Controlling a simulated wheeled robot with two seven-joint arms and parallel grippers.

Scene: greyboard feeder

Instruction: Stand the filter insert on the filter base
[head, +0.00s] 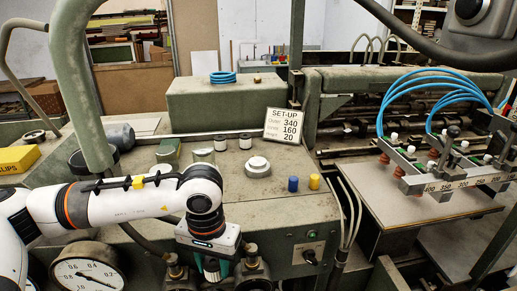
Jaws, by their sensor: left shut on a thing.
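My left gripper (212,268) points down in front of the green machine's front edge, at the bottom of the head view. It is shut on a small, pale and dark piece between its fingers, which I take to be the filter insert; the fingers hide most of it. Dark round metal fittings stand on both sides of the gripper, one at its left (176,271) and one at its right (251,268). I cannot tell for sure which part is the filter base. My right gripper is not in view.
On the machine top stand a round, light grey cap (257,167), a blue piece (293,184), a yellow piece (314,182), two small dark-and-white cylinders and a set-up sign (284,126). A pressure gauge (87,274) is at lower left. A suction bar with blue hoses (450,178) is at right.

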